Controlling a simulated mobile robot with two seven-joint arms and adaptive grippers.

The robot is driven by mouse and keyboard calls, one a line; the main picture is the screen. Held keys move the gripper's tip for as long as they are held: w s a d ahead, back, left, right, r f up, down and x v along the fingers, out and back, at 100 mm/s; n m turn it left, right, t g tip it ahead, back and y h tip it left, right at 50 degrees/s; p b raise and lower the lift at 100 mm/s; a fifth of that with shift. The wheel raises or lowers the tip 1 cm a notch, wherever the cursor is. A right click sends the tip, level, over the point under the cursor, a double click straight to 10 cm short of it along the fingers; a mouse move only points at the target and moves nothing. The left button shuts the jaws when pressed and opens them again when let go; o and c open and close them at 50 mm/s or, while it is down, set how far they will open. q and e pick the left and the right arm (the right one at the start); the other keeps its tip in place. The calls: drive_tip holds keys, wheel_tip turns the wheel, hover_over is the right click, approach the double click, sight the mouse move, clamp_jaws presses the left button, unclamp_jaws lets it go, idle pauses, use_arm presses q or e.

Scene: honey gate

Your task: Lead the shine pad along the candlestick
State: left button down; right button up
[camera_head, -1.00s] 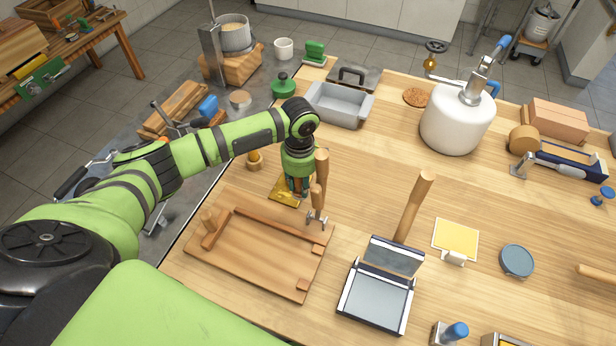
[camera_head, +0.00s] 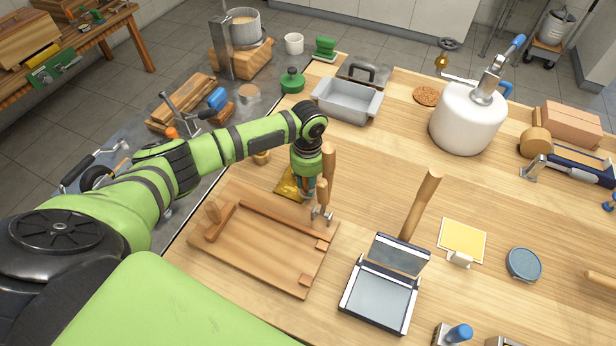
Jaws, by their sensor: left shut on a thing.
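My left gripper (camera_head: 304,189) is low over the table behind the wooden board, pointing down, its fingers mostly hidden by its own body and by upright wooden handles. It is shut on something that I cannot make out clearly. A flat gold-yellow piece (camera_head: 287,184) shows at its left side, close to the fingers. I cannot tell whether this is the shine pad or part of the candlestick. No candlestick stands out clearly. My right gripper is not in view.
The wooden board (camera_head: 255,255) lies in front of the gripper. Wooden handles (camera_head: 328,165) stand upright just right of the gripper. A grey tray (camera_head: 347,103) is behind, a hinged box (camera_head: 380,297) at front right.

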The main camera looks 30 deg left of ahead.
use_arm(q)
drive_tip(key=a, duration=1)
drive_tip(key=shift+s+p, duration=0.25)
drive_tip(key=shift+p, duration=0.05)
drive_tip(key=shift+f, duration=0.75)
drive_tip(key=shift+f, duration=0.25)
drive_tip(key=shift+w+d, duration=0.15)
drive_tip(key=shift+d, duration=2.4)
drive_tip(key=shift+w+d, duration=0.15)
drive_tip(key=shift+d, duration=2.35)
drive_tip(key=shift+a+r, duration=0.1)
drive_tip(key=shift+r, duration=1.1)
